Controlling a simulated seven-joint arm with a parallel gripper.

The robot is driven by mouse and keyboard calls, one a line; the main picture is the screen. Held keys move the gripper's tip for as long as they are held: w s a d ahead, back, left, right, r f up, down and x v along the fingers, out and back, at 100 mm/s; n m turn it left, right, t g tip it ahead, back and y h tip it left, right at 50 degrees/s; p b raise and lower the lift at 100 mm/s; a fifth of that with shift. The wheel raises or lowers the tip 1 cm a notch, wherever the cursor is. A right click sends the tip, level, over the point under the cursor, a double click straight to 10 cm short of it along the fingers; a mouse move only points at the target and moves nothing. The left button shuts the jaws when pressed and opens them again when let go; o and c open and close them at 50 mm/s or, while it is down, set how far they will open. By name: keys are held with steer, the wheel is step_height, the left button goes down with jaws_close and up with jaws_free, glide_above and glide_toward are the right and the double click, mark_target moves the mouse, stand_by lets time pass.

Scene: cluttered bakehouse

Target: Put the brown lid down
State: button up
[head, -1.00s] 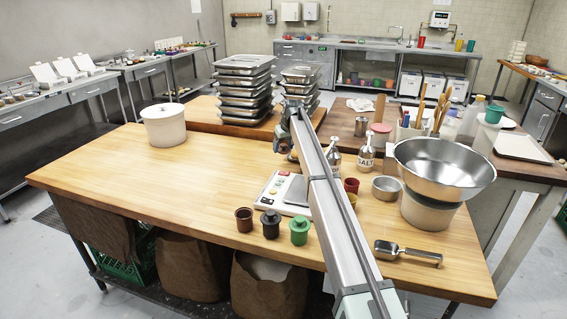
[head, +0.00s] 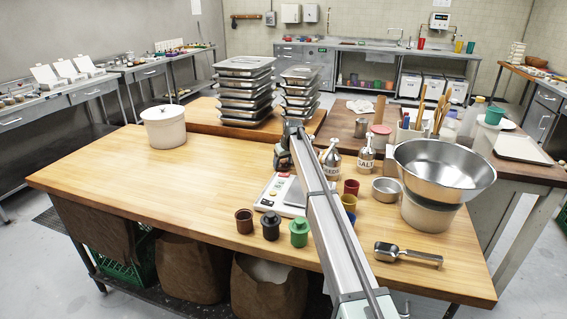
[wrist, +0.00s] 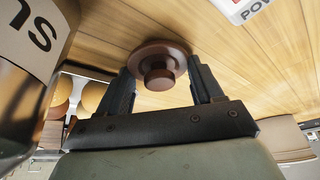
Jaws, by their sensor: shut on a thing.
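The brown lid (wrist: 158,62) shows in the wrist view as a round dark disc with a knob. My gripper (wrist: 161,84) is shut on it, with one dark finger at each side. Wooden surface shows behind the lid; I cannot tell whether they touch. In the head view my gripper (head: 283,158) is small and partly hidden by my arm, behind the scale, and the lid cannot be made out.
The white scale (head: 283,190) lies close to my gripper. Shaker jars (head: 366,155), a red cup (head: 351,187) and a small metal bowl (head: 386,190) stand right of my arm. A large steel bowl (head: 445,170) and scoop (head: 408,254) are further right. The table's left half is mostly clear.

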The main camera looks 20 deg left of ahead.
steer(key=o, duration=0.7)
steer(key=v, duration=1.2)
steer(key=shift+a+r, duration=0.1)
steer(key=shift+r, duration=0.05)
steer(key=shift+a, duration=0.1)
